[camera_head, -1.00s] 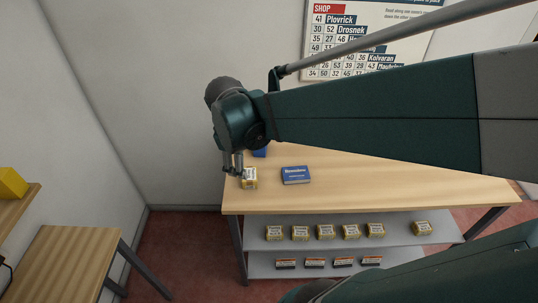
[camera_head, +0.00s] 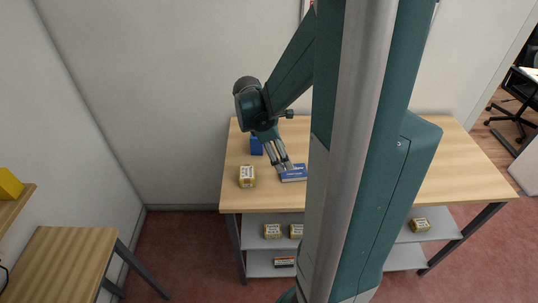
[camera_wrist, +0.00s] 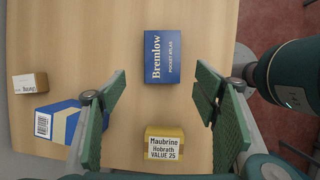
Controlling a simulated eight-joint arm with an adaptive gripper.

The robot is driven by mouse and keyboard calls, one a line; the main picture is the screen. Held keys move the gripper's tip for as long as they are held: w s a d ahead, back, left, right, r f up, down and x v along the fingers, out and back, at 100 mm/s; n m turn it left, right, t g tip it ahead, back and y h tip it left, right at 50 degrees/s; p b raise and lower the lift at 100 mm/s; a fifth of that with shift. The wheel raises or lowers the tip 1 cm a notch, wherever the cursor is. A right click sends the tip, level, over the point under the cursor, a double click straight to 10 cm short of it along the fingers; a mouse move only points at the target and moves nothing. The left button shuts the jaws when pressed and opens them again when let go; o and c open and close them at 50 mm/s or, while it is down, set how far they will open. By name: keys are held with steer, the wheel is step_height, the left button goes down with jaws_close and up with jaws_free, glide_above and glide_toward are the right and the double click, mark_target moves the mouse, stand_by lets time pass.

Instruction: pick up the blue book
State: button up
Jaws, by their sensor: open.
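The blue book (camera_head: 295,173) lies flat on the wooden counter. My arm and fingers partly cover it in the head view. In the wrist view the book (camera_wrist: 162,58) shows its cover, titled "Bremlow Pocket Atlas", at top centre. My gripper (camera_head: 281,164) hangs tilted at the left part of the book in the head view; its exact height is unclear. In the wrist view my gripper (camera_wrist: 160,84) is open, its two green pads wide apart with nothing held between them. The book appears just beyond the fingertips.
A yellow box (camera_head: 247,176), labelled "Maubrine" in the wrist view (camera_wrist: 165,152), stands left of the book. A blue box (camera_head: 256,146) is behind it. A small brown-and-white box (camera_wrist: 30,83) shows at the wrist view's left. Small boxes sit on the lower shelf (camera_head: 257,221).

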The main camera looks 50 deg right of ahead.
mark_target(293, 170)
steer(key=shift+s+d+f, duration=0.35)
steer(key=shift+d+f, duration=0.05)
steer(key=shift+d, duration=0.2)
steer(key=shift+x, duration=1.3)
steer(key=shift+s+b+x, duration=0.15)
steer(key=shift+b+x, duration=0.25)
steer(key=shift+x, duration=0.9)
steer(key=shift+s+b+x, duration=0.15)
steer(key=shift+b+x, duration=0.25)
steer(key=shift+x, duration=0.9)
steer(key=shift+a, duration=0.15)
steer(key=shift+f, duration=0.25)
steer(key=shift+r, duration=0.1)
steer(key=c, duration=1)
steer(key=shift+o, duration=0.2)
